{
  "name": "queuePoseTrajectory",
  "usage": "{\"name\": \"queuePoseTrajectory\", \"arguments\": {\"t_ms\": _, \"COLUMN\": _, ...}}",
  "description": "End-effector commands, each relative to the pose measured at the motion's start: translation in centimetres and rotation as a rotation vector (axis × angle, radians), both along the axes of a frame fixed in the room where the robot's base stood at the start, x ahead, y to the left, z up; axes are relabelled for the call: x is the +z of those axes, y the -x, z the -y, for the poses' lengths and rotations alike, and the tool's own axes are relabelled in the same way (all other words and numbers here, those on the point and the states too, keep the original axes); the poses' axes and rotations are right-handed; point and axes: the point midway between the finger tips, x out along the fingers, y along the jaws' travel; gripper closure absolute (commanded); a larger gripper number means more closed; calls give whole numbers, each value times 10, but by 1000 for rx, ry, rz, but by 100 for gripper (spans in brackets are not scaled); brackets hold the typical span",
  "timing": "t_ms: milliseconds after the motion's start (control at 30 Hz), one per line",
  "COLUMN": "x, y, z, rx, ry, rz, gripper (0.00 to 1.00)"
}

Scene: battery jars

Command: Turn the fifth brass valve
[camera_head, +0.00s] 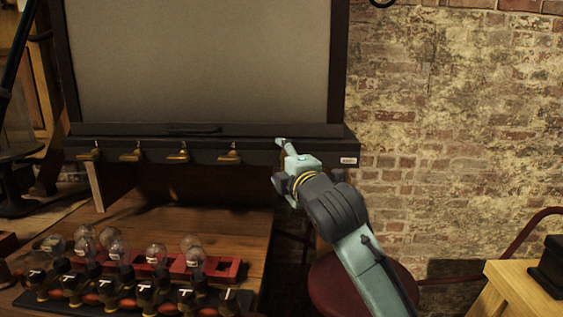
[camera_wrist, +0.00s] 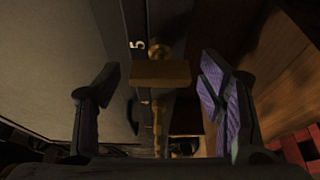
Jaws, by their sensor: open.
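The fifth brass valve (camera_wrist: 160,73) is in the wrist view, beside a white "5" on the dark rail. Its flat brass handle lies between my two open fingers, with a gap on both sides. My gripper (camera_wrist: 162,88) is open and empty around it. In the head view my gripper (camera_head: 280,150) is at the right end of the dark rail (camera_head: 200,143) and hides the fifth valve there. Several other brass valves, such as the one furthest left (camera_head: 87,155) and the one nearest my gripper (camera_head: 229,156), sit along the rail with handles roughly sideways.
A wooden bench (camera_head: 170,216) lies below the rail. Several glass jars (camera_head: 157,254) and a row of black T-handled fittings (camera_head: 145,291) stand at its front, with a red rack (camera_head: 222,272) behind. A dark red round stool (camera_head: 340,288) is under my arm. A brick wall (camera_head: 460,130) is at right.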

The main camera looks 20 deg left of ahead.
Motion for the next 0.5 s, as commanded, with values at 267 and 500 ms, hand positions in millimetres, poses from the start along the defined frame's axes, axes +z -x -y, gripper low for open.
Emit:
{"name": "queuePoseTrajectory", "arguments": {"t_ms": 267, "x": 1, "y": 45, "z": 37, "rx": -2, "ry": 0, "rz": 2, "gripper": 37}}
{"name": "queuePoseTrajectory", "arguments": {"t_ms": 500, "x": 0, "y": 76, "z": 61, "rx": -1, "ry": 1, "rz": 1, "gripper": 37}}
